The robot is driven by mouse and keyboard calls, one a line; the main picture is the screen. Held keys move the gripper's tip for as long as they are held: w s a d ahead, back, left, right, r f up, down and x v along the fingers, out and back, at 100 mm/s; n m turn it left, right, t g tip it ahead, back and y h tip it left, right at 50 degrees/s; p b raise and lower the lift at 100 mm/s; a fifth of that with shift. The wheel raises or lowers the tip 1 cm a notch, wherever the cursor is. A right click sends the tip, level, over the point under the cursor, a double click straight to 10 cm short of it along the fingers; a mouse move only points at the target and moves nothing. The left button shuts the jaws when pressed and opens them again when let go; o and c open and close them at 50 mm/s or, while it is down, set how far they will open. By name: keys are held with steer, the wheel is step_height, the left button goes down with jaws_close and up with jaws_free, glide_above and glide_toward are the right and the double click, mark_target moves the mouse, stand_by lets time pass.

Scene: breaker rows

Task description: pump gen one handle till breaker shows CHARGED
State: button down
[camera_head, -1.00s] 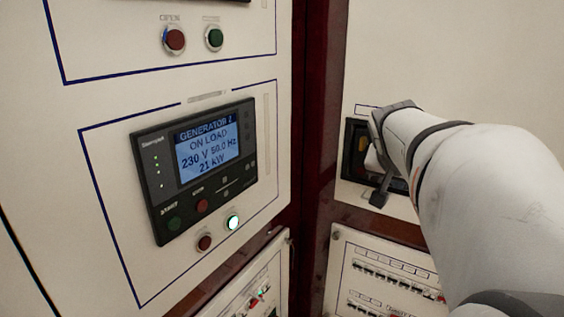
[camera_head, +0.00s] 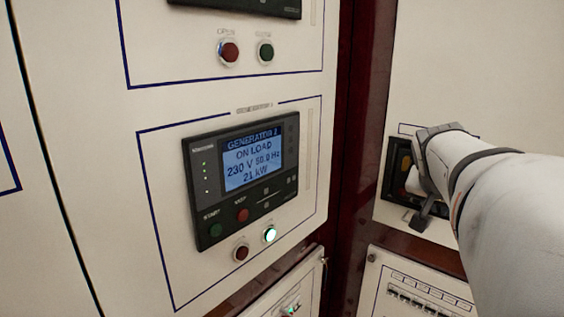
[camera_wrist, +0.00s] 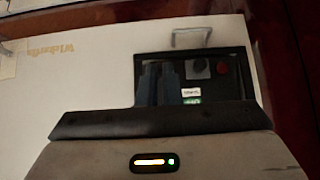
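A dark breaker unit (camera_head: 398,155) is set in the pale panel at the right of the head view, mostly hidden by my arm. It also shows in the wrist view (camera_wrist: 232,88), with a dark button and a red button, a small white label and a green indicator whose wording is too small to read. My gripper (camera_head: 418,200) is right at the breaker front; its fingertips are hard to make out. In the wrist view, blue-grey upright shapes stand in front of the breaker's left part. I cannot tell whether the fingers are around the handle; the handle is not clearly visible.
A generator controller (camera_head: 245,175) on the left panel reads ON LOAD, 230 V, 50.0 Hz, 21 kW. Below it are a red button (camera_head: 241,253) and a lit button (camera_head: 270,235). A dark red post (camera_head: 350,150) separates the panels. Small breaker rows (camera_head: 430,300) lie below.

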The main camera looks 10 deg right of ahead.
steer(key=shift+f, duration=0.25)
stand_by(0.7)
steer(key=shift+r, duration=0.1)
steer(key=s+a+r+p, duration=0.3)
steer(key=a+r, duration=0.1)
steer(key=r, duration=0.8)
steer(key=shift+s+a, duration=0.15)
steer(key=shift+a+p, duration=0.1)
steer(key=shift+p, duration=0.2)
stand_by(0.4)
